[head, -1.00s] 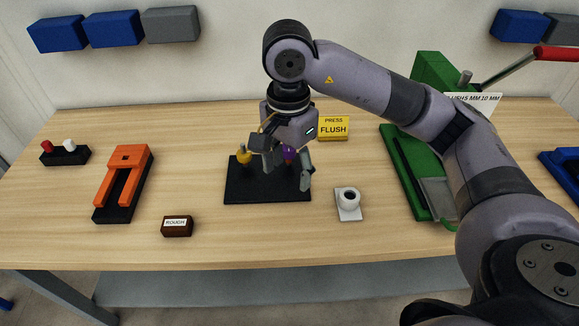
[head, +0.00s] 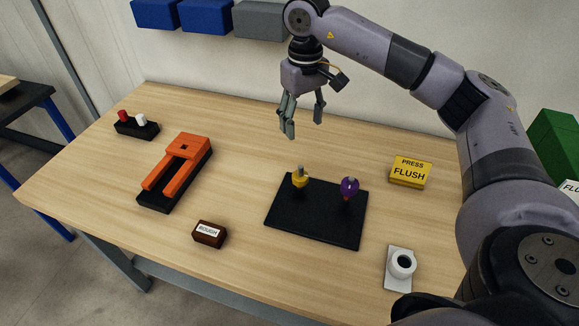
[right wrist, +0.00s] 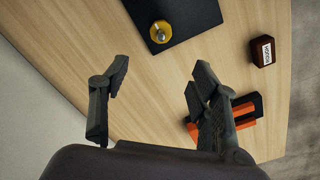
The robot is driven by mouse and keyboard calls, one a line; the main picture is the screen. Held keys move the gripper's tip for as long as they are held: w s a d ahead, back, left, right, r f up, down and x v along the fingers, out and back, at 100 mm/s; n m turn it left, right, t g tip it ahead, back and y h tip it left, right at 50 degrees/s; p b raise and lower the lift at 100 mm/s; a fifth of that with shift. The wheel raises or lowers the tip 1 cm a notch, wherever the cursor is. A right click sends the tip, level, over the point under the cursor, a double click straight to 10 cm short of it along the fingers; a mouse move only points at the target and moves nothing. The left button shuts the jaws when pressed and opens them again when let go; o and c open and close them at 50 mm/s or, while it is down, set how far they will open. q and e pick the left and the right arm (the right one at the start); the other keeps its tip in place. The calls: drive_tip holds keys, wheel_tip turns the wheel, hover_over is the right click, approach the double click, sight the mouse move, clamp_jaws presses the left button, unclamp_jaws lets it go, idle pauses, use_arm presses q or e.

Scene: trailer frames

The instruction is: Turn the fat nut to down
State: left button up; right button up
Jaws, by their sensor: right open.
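A black board (head: 315,227) lies on the table. It carries a yellow nut (head: 300,178) on a post at its back left and a purple nut (head: 349,187) on a post at its right. Both are rounded and similar in size; I cannot tell which is the fat one. My right gripper (head: 304,127) is open and empty, above the table behind the board, fingers pointing down, apart from both nuts. In the right wrist view the yellow nut (right wrist: 160,32) shows on the board (right wrist: 200,14), beyond the open fingers (right wrist: 160,72). The purple nut is out of that view.
Bare table surrounds the board.

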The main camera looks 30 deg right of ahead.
sight(301, 166)
wheel_tip(301, 166, down, 17)
drive_tip(key=p, duration=0.5)
drive_tip(key=shift+s+f, duration=0.1)
use_arm(q)
drive_tip(key=r, duration=0.5)
drive_tip(key=shift+a, duration=0.3)
use_arm(e)
drive_tip(key=shift+a, duration=0.1)
drive_tip(key=c, duration=1.1)
use_arm(q)
drive_tip(key=shift+a, duration=0.15)
use_arm(e)
drive_tip(key=shift+c, duration=0.2)
